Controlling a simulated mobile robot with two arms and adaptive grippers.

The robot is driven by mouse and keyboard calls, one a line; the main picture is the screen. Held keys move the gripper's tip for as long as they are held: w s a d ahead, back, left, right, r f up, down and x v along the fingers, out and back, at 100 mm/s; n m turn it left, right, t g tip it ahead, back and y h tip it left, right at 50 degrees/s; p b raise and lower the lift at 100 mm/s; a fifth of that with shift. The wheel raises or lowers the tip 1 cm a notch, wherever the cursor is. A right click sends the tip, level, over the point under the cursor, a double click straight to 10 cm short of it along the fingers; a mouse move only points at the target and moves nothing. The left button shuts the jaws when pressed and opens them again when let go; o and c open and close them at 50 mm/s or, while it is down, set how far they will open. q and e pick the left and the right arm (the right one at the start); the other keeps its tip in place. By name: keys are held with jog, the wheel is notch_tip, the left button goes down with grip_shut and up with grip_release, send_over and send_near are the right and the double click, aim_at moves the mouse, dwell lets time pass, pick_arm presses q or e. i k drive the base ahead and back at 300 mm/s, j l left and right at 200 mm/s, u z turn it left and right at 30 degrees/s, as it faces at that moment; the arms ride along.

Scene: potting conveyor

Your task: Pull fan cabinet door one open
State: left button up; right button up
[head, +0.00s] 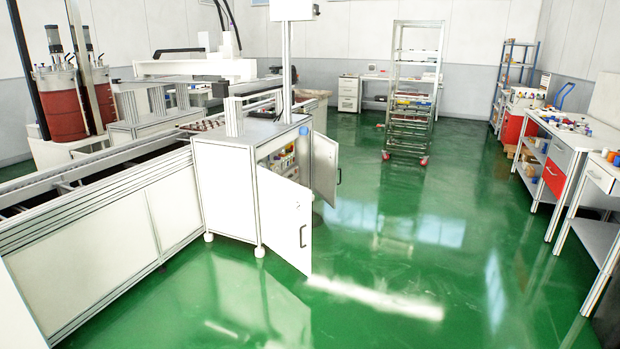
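A white cabinet (224,190) stands at the end of the conveyor line, left of the picture's middle. Its near door (285,220) is swung open toward me and to the right, with a dark handle near its free edge. Its far door (325,167) also stands open, with a dark handle. Between the doors the inside shows shelves with small coloured items (281,160). I cannot tell which door is door one, or whether this is the fan cabinet. Neither of my grippers is in view.
The conveyor (110,215) runs along the left, with red drums (62,105) behind it. A wheeled rack (412,100) stands at the back. Workbenches (565,160) line the right side. The green floor (400,250) in the middle is clear.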

aim_at(326, 150)
jog(key=i+l+z, duration=0.35)
jog(key=i, duration=0.25)
jog(key=i+l+z, duration=0.4)
jog(key=i, duration=0.2)
jog(key=i+z, duration=0.35)
jog(key=i, duration=0.3)
jog(key=i+l, duration=0.1)
jog(key=i, duration=1.9)
jog(key=i+u, duration=0.45)
jog(key=i+l+u, duration=0.25)
jog(key=u, duration=0.15)
jog(key=i+l+u, duration=0.85)
jog(key=k+j, duration=0.05)
